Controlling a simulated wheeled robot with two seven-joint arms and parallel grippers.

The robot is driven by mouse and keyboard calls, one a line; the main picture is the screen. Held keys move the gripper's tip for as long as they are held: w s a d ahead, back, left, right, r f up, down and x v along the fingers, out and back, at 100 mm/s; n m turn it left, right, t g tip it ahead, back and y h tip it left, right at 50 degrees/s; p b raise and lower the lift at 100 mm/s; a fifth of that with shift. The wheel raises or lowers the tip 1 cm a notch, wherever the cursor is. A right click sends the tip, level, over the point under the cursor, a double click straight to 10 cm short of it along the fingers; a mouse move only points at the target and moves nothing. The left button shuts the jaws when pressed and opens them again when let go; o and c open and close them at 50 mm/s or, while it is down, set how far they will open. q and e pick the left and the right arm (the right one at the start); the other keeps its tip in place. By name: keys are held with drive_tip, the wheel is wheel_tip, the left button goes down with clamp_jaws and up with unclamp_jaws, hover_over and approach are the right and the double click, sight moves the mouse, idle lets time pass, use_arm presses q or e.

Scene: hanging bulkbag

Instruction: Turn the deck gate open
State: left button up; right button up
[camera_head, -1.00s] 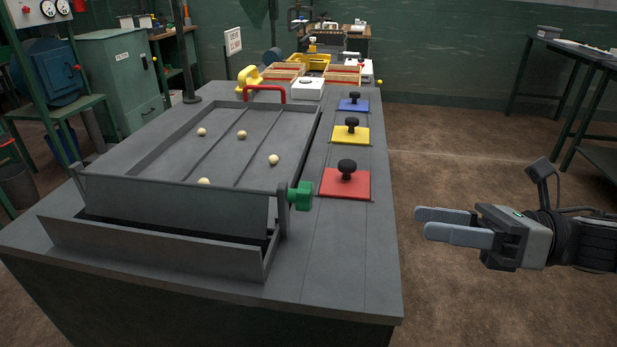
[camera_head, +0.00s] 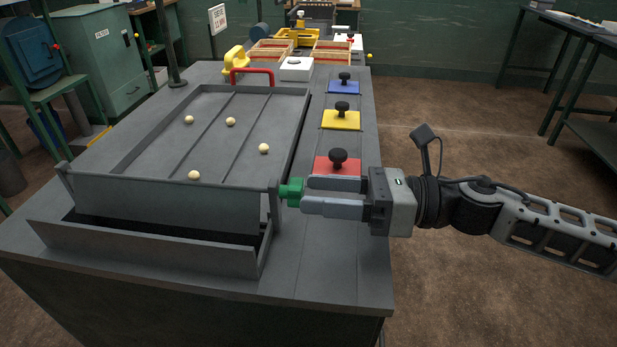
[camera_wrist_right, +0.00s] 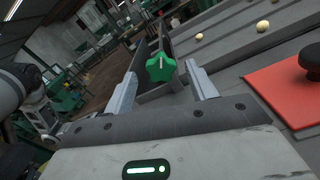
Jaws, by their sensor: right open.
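The deck gate (camera_head: 165,205) is a grey plate standing upright across the near end of the grey tray deck (camera_head: 222,148). A green star-shaped knob (camera_head: 291,191) sits at the gate's right end; in the right wrist view the knob (camera_wrist_right: 160,67) shows between the fingertips. My right gripper (camera_head: 306,195) is open, its fingers pointing left at the knob. The fingertips are level with the knob or just short of it; I cannot tell whether they touch. Several cream balls (camera_head: 230,122) lie on the deck behind the gate. My left gripper is not in view.
A grey trough (camera_head: 150,250) lies below the gate. Red (camera_head: 325,165), yellow (camera_head: 341,119) and blue (camera_head: 344,87) plates with black knobs line the bench's right side; the red one is close behind my gripper. A red handle (camera_head: 252,71) stands at the deck's far end.

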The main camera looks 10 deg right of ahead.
drive_tip(key=shift+x, duration=0.95)
drive_tip(key=shift+w+a, duration=0.1)
drive_tip(key=shift+a, duration=0.15)
drive_tip(key=c, duration=1)
drive_tip(key=shift+m+p, duration=0.3)
drive_tip(key=shift+p, duration=0.05)
idle(0.5)
drive_tip(key=o, duration=1)
